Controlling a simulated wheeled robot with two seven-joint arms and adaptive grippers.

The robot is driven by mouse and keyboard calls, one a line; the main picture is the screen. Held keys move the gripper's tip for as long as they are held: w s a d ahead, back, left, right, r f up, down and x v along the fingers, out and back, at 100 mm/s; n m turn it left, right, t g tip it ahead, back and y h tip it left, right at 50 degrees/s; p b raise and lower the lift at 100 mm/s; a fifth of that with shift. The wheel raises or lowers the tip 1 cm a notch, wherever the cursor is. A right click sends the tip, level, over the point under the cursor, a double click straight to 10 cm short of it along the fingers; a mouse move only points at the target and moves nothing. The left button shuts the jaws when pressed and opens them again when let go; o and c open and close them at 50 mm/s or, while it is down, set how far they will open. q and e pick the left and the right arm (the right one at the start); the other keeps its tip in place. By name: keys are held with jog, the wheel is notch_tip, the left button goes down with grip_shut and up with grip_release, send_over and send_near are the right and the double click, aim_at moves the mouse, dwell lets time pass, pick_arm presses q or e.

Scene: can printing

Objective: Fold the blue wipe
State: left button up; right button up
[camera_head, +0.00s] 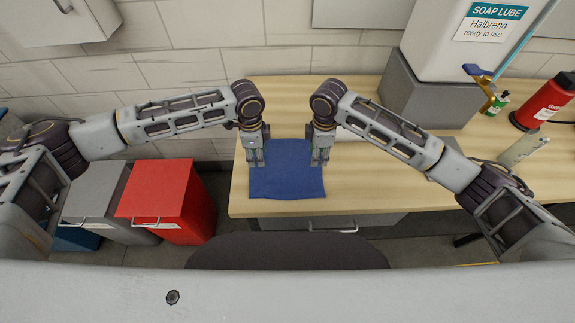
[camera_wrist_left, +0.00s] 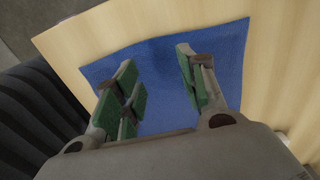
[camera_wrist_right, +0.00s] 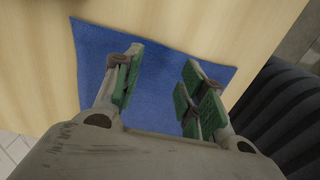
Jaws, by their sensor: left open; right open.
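The blue wipe (camera_head: 287,180) lies spread out on the left part of the wooden table top, with slightly wavy edges. My left gripper (camera_head: 255,160) points down at the wipe's left edge, open and with nothing between its fingers. In the left wrist view the open fingers (camera_wrist_left: 160,85) are over the wipe (camera_wrist_left: 160,60). My right gripper (camera_head: 320,158) points down at the wipe's right edge, also open and empty. In the right wrist view its fingers (camera_wrist_right: 160,80) are over the wipe (camera_wrist_right: 95,50). I cannot tell whether the fingertips touch the cloth.
The table (camera_head: 400,195) is clear right of the wipe. A grey dispenser base (camera_head: 425,95), a red bottle (camera_head: 545,103), a green-labelled bottle (camera_head: 497,104) and a pale bottle (camera_head: 523,148) stand at the right. A red bin (camera_head: 168,195) and a grey bin (camera_head: 95,195) stand left of the table.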

pick_arm(q)
jog(key=shift+f, duration=1.95)
pick_arm(e)
jog(key=shift+f, duration=2)
pick_arm(q)
jog(key=shift+f, duration=0.15)
pick_arm(e)
jog(key=shift+f, duration=0.25)
pick_arm(q)
jog(key=shift+f, duration=0.1)
grip_shut()
pick_arm(e)
jog(key=shift+s+f, duration=0.1)
jog(key=shift+f, duration=0.05)
grip_shut()
pick_arm(q)
jog(key=shift+a+r, duration=0.1)
jog(key=shift+r, duration=0.15)
pick_arm(e)
jog(key=shift+r, duration=0.25)
